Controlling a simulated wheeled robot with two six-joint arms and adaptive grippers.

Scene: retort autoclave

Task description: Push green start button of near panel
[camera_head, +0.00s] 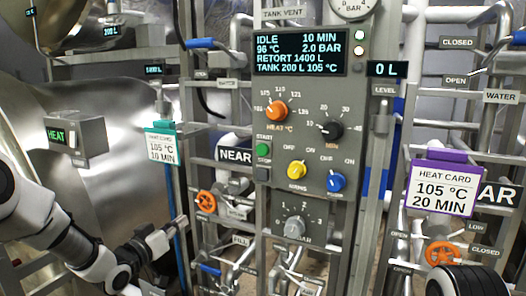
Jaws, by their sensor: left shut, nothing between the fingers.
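The near panel (305,110) is a grey upright control box in the middle of the view, with a NEAR sign (235,155) at its left. The green start button (263,150) sits on the panel's left side, under a START label, and is uncovered. My left gripper (178,222) is shut and empty. It is low and to the left of the green button in the picture, apart from the panel, pointing up and right. Part of my right arm shows at the bottom right; its gripper is not in view.
An orange knob (276,111), black knob (332,131), yellow knob (297,170) and blue knob (337,181) are on the panel. A teal heat card (161,145) hangs left, a purple one (440,188) right. Pipes and orange handwheels (205,202) crowd both sides.

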